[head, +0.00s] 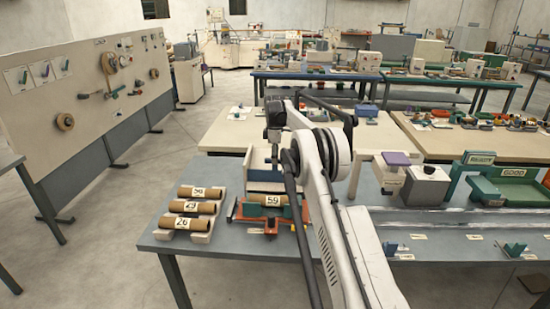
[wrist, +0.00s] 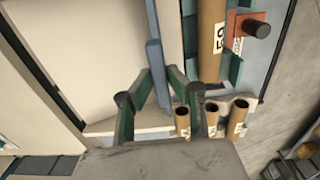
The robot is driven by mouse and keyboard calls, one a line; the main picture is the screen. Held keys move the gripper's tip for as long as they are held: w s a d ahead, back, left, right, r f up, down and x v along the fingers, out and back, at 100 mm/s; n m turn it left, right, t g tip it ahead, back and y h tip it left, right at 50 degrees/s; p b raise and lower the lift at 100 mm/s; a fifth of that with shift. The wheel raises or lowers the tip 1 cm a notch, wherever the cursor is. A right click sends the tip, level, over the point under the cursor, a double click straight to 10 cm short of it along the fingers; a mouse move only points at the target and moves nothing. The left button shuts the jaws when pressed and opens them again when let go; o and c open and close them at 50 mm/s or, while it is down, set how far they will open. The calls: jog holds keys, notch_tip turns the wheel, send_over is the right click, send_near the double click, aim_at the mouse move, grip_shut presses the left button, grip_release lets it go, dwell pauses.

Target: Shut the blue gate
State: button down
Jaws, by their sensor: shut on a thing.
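The blue gate shows in the wrist view as a long narrow blue bar (wrist: 155,62) beside a pale panel. My gripper (wrist: 160,78) has its two green fingers closed in around the bar's near end, one on each side. In the head view my gripper (head: 273,155) points down over the machine at the table's back, left of my arm. A blue strip (head: 265,187) shows below it there; my arm hides part of the area. A brown tube marked 59 (head: 273,200) lies in the machine just in front, and it also shows in the wrist view (wrist: 211,40).
Several numbered brown tubes (head: 190,207) lie on a white rack at the left of the grey table (head: 225,246). A red clamp part (head: 245,216) is beside tube 59. A grey box (head: 425,186) and a green GOOD tray (head: 505,188) stand to the right.

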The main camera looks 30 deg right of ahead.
jog(key=shift+f, duration=0.2)
jog(key=c, duration=1.7)
grip_release()
jog(key=shift+r, duration=0.1)
notch_tip(320, 180, up, 12)
jog(key=shift+f, duration=0.1)
